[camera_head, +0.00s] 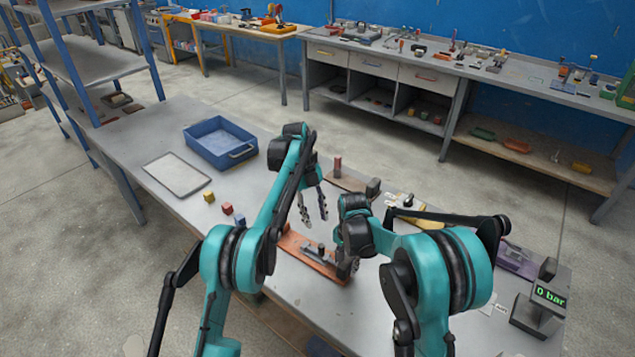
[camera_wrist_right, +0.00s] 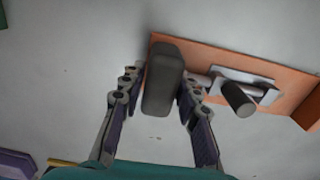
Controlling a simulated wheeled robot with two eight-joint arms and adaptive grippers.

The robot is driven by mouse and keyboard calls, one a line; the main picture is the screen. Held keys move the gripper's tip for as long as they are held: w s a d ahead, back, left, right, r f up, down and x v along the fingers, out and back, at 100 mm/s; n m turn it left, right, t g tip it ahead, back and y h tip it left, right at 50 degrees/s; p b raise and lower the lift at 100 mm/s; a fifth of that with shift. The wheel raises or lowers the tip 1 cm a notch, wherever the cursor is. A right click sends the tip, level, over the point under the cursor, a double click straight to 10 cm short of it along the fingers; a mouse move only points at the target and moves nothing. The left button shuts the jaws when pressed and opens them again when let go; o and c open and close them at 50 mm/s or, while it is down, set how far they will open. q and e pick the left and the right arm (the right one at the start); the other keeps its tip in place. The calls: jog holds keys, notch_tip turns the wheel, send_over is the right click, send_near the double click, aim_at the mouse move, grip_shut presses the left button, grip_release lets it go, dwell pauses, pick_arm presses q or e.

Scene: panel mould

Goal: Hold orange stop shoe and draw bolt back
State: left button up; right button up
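An orange plate (camera_head: 297,249) lies on the bench, with a grey bolt (camera_head: 317,253) on top. In the right wrist view the plate (camera_wrist_right: 215,58) carries a pale bracket and the bolt's dark round knob (camera_wrist_right: 238,99). A darker orange block (camera_wrist_right: 309,113), perhaps the stop shoe, is cut off at the right edge. A dark grey upright block (camera_wrist_right: 162,80) stands at the plate's other end. My right gripper (camera_wrist_right: 160,82) is open with its fingers on either side of this block; contact is unclear. My left gripper (camera_head: 314,218) is open and empty above the plate's far end.
A blue tray (camera_head: 220,143), a pale flat sheet (camera_head: 176,174) and small coloured cubes (camera_head: 227,208) lie at the left. A brown base with a red post (camera_head: 337,167) stands behind my grippers. A pressure display (camera_head: 550,295) reads 0 bar at the right.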

jog(key=shift+o, duration=1.2)
